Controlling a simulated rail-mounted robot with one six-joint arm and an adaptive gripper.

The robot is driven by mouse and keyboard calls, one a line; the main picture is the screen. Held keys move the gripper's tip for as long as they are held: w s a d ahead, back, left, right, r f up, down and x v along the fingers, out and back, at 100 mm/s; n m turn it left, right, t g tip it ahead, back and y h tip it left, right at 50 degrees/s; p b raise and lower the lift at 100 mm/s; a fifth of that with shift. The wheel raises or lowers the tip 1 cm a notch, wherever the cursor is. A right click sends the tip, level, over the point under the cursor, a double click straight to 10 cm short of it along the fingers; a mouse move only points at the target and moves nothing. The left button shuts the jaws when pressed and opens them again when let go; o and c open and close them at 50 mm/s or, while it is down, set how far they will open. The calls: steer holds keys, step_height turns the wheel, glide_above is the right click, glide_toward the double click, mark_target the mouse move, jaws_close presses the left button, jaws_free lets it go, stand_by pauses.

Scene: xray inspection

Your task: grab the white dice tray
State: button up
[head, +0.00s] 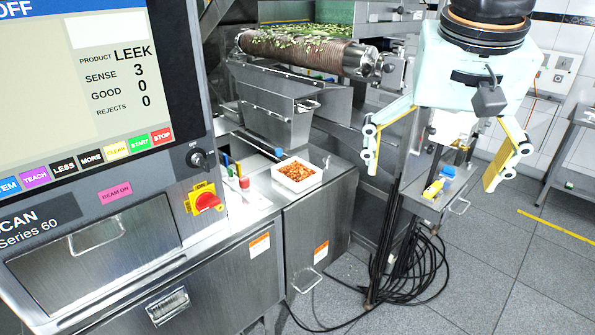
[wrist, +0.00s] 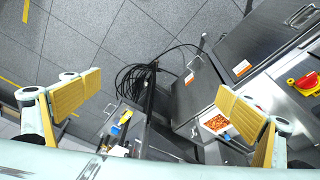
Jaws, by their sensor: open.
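The white dice tray (head: 274,176) is a square white tray filled with orange-brown diced pieces. In the wrist view the tray (wrist: 203,117) shows small, just left of the right finger. My gripper (head: 432,160) is open and empty, up in the air to the right of the tray and well apart from it. In the wrist view my gripper (wrist: 165,105) has its two yellow-padded fingers spread wide, with nothing between them.
The X-ray machine with its screen (head: 90,70) stands at left, with a red-and-yellow switch (head: 205,202). A steel chute (head: 270,105) stands behind the tray. A small stand (head: 440,195) holds yellow and blue items. Black cables (head: 415,270) lie coiled on the floor.

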steer(key=w+a+f+m+h+p, duration=0.1)
steer(key=w+a+m+p, duration=0.15)
steer(key=w+a, duration=0.75)
steer(key=w+a+f+m+p, duration=0.15)
steer(key=w+p, duration=0.25)
steer(key=w, duration=1.3)
steer(key=w+a+f+m+h+p, duration=0.1)
steer(key=w+a+f+p, duration=0.6)
steer(key=w+a+f, duration=0.8)
steer(key=shift+w+a+f+m, duration=0.35)
steer(key=shift+w+a+m, duration=0.25)
steer(key=shift+w+a, duration=1)
steer(key=shift+d+f, duration=0.1)
glide_above(296, 173)
steer(key=s+a, duration=0.2)
steer(key=shift+w+d+f, duration=0.1)
steer(key=shift+d+f, duration=0.05)
steer(key=shift+f, duration=1.8)
steer(key=shift+d+f, duration=0.1)
steer(key=shift+f, duration=1.8)
steer(key=shift+f+p, duration=0.1)
steer(key=shift+p, duration=0.2)
steer(key=shift+p+x, duration=0.35)
steer(key=shift+x, duration=2.15)
